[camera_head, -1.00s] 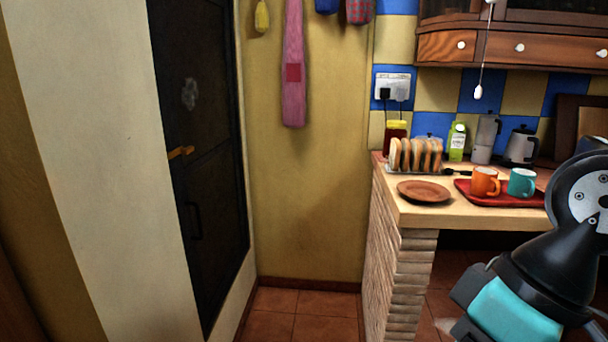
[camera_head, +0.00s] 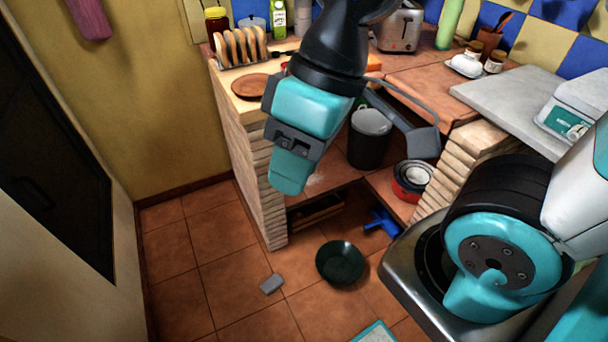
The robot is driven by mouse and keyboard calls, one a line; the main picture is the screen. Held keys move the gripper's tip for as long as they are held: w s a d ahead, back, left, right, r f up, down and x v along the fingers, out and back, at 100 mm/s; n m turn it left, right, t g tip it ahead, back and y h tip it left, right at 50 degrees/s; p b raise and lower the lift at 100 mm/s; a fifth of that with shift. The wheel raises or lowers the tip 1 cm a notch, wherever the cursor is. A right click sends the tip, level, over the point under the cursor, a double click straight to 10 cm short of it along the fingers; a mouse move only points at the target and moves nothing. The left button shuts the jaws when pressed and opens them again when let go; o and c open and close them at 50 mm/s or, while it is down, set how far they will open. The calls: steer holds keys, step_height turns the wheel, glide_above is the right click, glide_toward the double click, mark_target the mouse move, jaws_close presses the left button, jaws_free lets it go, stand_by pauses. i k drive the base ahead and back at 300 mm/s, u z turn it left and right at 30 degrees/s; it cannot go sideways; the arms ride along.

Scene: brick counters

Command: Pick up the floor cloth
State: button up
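My gripper (camera_head: 288,172) hangs at the end of my arm in front of the counter, pointing down, above the floor. Its fingers are not clear, so I cannot tell whether it is open or shut. On the tiled floor below it lies a small flat grey piece (camera_head: 271,284), left of a dark green bowl (camera_head: 341,262). A pale sheet with a teal edge (camera_head: 375,334) is cut off by the bottom of the picture. I cannot tell whether either flat thing is the floor cloth. My gripper is well apart from both.
The brick counter leg (camera_head: 262,190) stands behind the gripper. Under the counter are a dark bin (camera_head: 370,136), stacked red bowls (camera_head: 410,180) and a blue object (camera_head: 381,222). A plate (camera_head: 255,86) and toast rack (camera_head: 240,47) stand on top. The left floor is clear.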

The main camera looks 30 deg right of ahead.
mark_target(272, 283)
steer(key=u, duration=0.05)
steer(key=k, duration=0.45)
steer(key=u, duration=0.55)
steer(key=i, duration=0.8)
steer(key=z, duration=0.85)
steer(key=i, duration=0.4)
steer(key=z, duration=0.5)
